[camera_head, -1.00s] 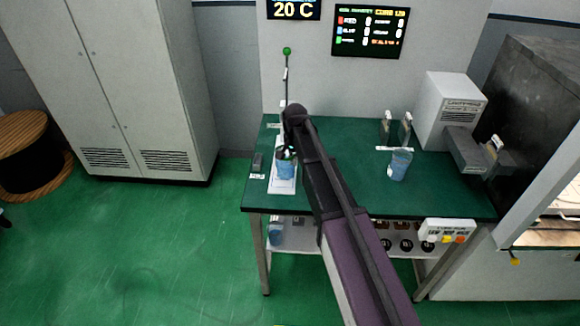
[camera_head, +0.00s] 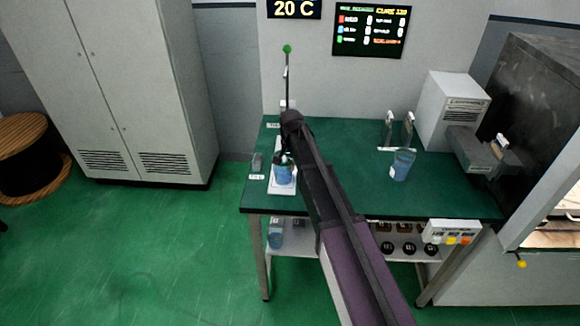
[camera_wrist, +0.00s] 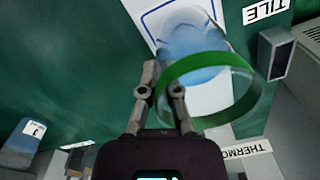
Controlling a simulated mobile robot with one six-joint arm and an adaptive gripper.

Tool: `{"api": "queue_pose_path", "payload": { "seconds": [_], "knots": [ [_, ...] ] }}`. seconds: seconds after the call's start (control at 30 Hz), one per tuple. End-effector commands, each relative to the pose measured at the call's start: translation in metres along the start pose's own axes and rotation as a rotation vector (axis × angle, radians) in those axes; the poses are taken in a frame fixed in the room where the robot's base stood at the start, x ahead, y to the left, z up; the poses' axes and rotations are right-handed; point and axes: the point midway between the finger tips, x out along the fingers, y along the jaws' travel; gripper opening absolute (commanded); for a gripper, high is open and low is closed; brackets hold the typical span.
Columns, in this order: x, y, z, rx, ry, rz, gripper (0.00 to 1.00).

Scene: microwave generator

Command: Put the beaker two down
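A clear beaker with blue liquid (camera_head: 283,175) is at the white tile (camera_head: 283,188) on the left of the green table. In the wrist view its green rim (camera_wrist: 254,92) and blue contents (camera_wrist: 188,42) show close up. I take this to be beaker two; its number is not readable. My gripper (camera_wrist: 164,80) has its two fingers close together across the beaker's wall at the rim, one on each side. It also shows in the head view (camera_head: 285,155). Whether the beaker's base touches the tile is hard to tell.
Another blue beaker (camera_head: 402,165) stands on the table's right. One more (camera_head: 275,235) is on the lower shelf. A small dark block (camera_head: 257,161) is left of the tile. A thin rod with a green ball (camera_head: 287,49) rises behind. The table's middle is partly clear.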

Motion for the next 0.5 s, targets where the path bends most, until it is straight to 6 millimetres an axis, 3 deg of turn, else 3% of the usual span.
{"api": "queue_pose_path", "payload": {
  "seconds": [0.07,0.2,0.23,0.5],
  "knots": [
    [0.0032,0.0002,-0.0001,0.0,0.0,0.0,0.0],
    [0.0021,0.0002,-0.0002,0.0,0.0,0.0,0.39],
    [0.0021,0.0002,-0.0002,0.0,0.0,0.0,0.43],
    [0.0021,0.0003,-0.0002,0.0,0.0,0.0,0.43]
  ]
}}
